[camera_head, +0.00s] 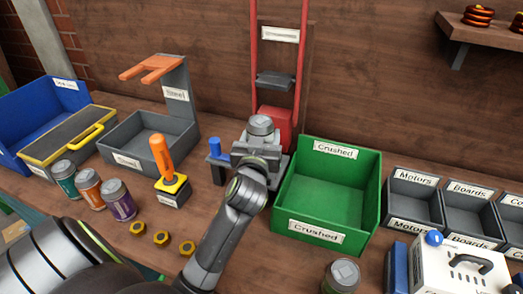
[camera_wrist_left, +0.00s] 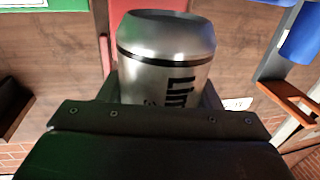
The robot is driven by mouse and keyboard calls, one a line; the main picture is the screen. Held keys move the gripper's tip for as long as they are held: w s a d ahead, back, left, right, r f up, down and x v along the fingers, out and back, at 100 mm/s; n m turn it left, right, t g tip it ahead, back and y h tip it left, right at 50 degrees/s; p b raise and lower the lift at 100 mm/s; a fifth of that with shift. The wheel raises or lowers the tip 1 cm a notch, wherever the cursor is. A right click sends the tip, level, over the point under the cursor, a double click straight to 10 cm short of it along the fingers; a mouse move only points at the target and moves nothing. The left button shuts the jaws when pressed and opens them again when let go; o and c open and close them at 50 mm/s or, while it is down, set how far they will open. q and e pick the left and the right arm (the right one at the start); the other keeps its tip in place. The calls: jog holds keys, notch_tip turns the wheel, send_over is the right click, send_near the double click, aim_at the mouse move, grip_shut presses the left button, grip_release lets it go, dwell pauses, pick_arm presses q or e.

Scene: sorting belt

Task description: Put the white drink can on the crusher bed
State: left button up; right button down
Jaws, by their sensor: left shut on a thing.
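A pale silver-white can (camera_head: 261,126) with a dark band is held upright in my left gripper (camera_head: 257,148), in front of the crusher's red frame (camera_head: 304,60). In the left wrist view the can (camera_wrist_left: 165,55) shows dark lettering starting "Lim", and the gripper is shut around it. The crusher has a grey plate (camera_head: 276,81) between its red posts and a red block (camera_head: 275,122) low behind the can. My gripper and arm hide most of the crusher bed, so I cannot tell whether the can touches it. My right gripper is not in view.
A green "Crushed" bin (camera_head: 327,190) stands right of the crusher. A blue knob (camera_head: 214,146) stands just left of my gripper. An orange-handled switch (camera_head: 162,155), several coloured cans and brass nuts lie left. Another grey can (camera_head: 341,275) stands at the front.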

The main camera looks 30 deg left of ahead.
pick_arm(q)
notch_tip(320, 180, down, 2)
jog(key=shift+f+b, duration=0.25)
jog(key=shift+b, duration=0.7)
jog(key=shift+f+b, duration=0.4)
jog(key=shift+r, duration=0.1)
jog(key=o, duration=0.9)
jog(key=shift+o, duration=0.2)
